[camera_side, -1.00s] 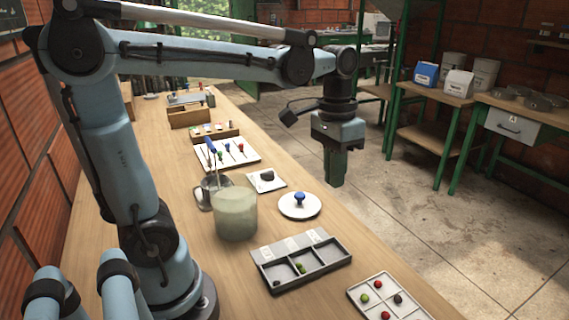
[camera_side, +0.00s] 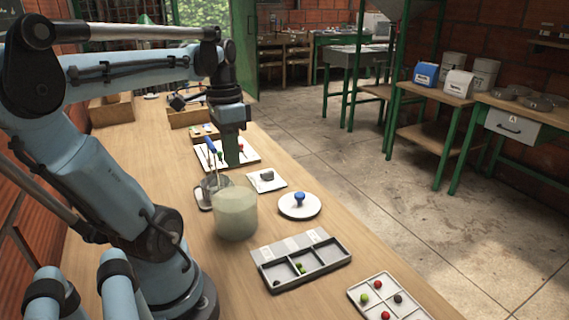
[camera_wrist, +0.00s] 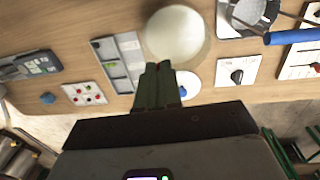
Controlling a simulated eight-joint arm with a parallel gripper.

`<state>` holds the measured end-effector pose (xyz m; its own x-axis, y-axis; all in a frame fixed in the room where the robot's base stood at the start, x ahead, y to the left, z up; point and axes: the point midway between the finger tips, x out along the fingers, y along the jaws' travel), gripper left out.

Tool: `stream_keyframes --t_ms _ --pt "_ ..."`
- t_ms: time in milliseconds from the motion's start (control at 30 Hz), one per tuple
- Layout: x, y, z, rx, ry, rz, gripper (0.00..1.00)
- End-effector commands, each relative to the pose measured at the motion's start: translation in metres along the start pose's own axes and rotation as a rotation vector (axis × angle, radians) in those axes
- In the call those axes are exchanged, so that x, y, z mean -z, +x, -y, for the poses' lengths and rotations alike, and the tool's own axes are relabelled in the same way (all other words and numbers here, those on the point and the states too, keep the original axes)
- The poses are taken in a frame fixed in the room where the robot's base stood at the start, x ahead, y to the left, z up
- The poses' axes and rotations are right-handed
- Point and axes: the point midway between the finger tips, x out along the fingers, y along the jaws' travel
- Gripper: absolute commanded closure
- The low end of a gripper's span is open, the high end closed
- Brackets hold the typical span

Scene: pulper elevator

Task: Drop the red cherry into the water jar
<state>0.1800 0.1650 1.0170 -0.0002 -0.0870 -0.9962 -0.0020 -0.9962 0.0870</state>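The water jar (camera_side: 236,217) is a round clear jar of cloudy, pale liquid. It stands upright on the bench in the side view and shows from above in the wrist view (camera_wrist: 177,32). Other red cherries (camera_side: 385,315) lie in the white sample tray (camera_side: 362,285) with green and dark ones.
A grey compartment tray (camera_side: 310,276) with green cherries stands in front of the jar. A white disc (camera_side: 299,212) with a blue knob is right of it. A metal strainer cup (camera_side: 204,198) stands close left of the jar.

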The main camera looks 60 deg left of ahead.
Motion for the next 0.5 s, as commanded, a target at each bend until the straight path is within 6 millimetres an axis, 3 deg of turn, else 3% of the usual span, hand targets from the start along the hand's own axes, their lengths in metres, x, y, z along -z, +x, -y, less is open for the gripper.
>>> stream_keyframes --t_ms 500 --pt "0.001 0.05 0.004 0.003 -0.001 0.002 1.0"
